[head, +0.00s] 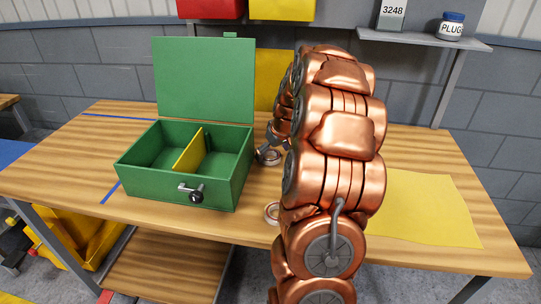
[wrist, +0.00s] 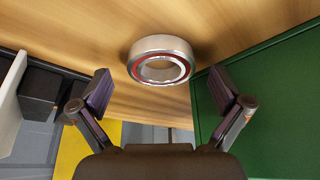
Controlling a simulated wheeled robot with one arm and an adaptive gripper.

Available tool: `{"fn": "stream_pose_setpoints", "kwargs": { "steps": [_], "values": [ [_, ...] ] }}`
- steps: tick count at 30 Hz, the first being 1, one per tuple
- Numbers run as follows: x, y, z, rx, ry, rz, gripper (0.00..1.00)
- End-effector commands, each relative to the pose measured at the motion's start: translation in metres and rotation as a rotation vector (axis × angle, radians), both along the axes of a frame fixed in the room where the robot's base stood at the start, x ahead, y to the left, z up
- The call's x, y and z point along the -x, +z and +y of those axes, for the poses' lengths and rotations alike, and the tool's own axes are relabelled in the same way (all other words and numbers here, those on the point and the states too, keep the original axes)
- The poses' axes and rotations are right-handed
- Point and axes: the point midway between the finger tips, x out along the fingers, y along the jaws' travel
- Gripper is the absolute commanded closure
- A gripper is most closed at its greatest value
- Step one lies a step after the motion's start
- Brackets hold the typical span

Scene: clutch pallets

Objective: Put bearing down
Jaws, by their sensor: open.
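In the wrist view a silver ring-shaped bearing (wrist: 142,51) with a red inner seal shows against the wood, just beyond the fingertips of my gripper (wrist: 162,92). The fingers are spread wide and neither touches it. In the head view this bearing (head: 271,160) appears on the table right of the green box (head: 210,190), below my gripper (head: 268,146), which my copper-coloured arm partly hides. A second bearing (head: 271,212) lies on the table nearer the front edge, partly behind my arm. The green box has its lid up and a yellow divider (head: 188,152) inside; no bearing is visible in it.
The wooden table (head: 145,208) has a yellow sheet (head: 425,210) lying flat at the right. The box's green wall (wrist: 270,100) is close by my gripper in the wrist view. A wall shelf (head: 420,40) holds a labelled jar (head: 451,26). A yellow bin (head: 75,240) sits below the table.

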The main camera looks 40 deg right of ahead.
Motion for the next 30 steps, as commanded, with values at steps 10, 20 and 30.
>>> {"fn": "stream_pose_setpoints", "kwargs": {
  "steps": [10,20,30],
  "values": [
    [-0.0014,-0.0051,0.0002,-0.001,0.000,0.002,0.07],
    [-0.0014,-0.0050,0.0002,-0.002,0.001,0.002,0.42],
    [-0.0013,-0.0048,0.0003,-0.002,0.001,0.002,0.77]
  ]
}}
